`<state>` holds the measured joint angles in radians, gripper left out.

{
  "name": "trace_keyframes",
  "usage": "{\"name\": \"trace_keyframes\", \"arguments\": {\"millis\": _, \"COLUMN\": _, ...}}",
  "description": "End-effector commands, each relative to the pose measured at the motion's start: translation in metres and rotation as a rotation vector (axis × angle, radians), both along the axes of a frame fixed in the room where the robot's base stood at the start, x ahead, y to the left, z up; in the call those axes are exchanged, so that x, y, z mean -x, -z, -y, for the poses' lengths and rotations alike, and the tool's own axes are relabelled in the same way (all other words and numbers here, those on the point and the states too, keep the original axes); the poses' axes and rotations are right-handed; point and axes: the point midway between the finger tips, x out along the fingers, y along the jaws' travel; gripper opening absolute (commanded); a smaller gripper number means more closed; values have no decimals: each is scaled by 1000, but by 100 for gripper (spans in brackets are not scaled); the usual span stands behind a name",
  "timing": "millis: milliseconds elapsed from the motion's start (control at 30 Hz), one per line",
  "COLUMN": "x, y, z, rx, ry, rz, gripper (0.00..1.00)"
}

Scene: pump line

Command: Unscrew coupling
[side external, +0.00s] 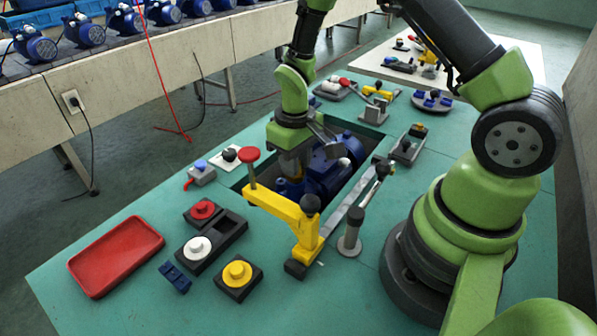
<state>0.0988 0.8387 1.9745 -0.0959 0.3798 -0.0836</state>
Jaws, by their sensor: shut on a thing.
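A blue pump (334,172) lies in the recess of the green worktop. My gripper (296,172) points down over the left end of the pump. It is shut on the coupling there, which is mostly hidden by the jaws and by the yellow clamp arm. I cannot tell how far the coupling is threaded.
A yellow clamp (284,213) with a red knob crosses the front of the recess close to my gripper. A red tray (116,256) and dark button blocks (211,243) are at the front left. Small fixtures stand behind.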

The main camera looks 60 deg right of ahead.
Motion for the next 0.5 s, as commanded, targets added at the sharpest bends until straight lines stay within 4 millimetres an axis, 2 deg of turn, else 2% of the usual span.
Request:
{"name": "trace_keyframes", "arguments": {"millis": 200, "x": 0, "y": 0, "z": 0, "rx": 0, "ry": -56, "rz": 0, "gripper": 0}}
{"name": "trace_keyframes", "arguments": {"millis": 500, "x": 0, "y": 0, "z": 0, "rx": 0, "ry": -518, "rz": 0, "gripper": 0}}
